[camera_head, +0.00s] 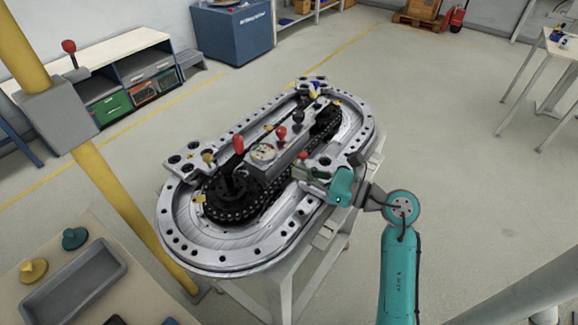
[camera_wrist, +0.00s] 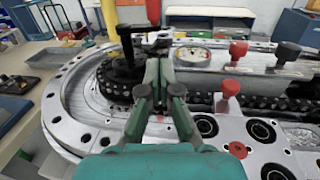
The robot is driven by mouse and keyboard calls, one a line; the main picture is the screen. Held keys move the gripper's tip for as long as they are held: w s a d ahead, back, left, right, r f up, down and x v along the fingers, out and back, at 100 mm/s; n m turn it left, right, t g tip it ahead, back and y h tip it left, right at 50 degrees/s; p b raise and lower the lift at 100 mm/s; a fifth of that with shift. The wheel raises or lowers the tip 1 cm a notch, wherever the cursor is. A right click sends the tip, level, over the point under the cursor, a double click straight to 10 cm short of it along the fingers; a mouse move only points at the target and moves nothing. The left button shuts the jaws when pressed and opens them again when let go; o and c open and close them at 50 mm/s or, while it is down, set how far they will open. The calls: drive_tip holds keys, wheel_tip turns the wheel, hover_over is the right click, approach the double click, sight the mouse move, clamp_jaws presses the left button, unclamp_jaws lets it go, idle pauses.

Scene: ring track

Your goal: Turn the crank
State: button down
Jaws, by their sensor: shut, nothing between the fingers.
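The crank (camera_head: 236,165) stands on the black hub at the left end of the ring track (camera_head: 190,243). It has a black arm and an upright red grip (camera_head: 238,144). In the wrist view the crank's black arm (camera_wrist: 131,31) lies beyond the fingers, with the red grip at the top edge. My gripper (camera_head: 304,174) is over the near side of the track, to the right of the crank and apart from it. In the wrist view my gripper (camera_wrist: 159,62) is shut and empty. Whether its tips touch anything below is hard to tell.
A yellow post (camera_head: 113,186) with a grey box stands at the left. A tray (camera_head: 75,283) lies on a side table.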

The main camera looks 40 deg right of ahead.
drive_tip(key=x, duration=1.2)
drive_tip(key=shift+w+a, duration=0.15)
drive_tip(key=shift+w, duration=0.15)
drive_tip(key=shift+w, duration=0.75)
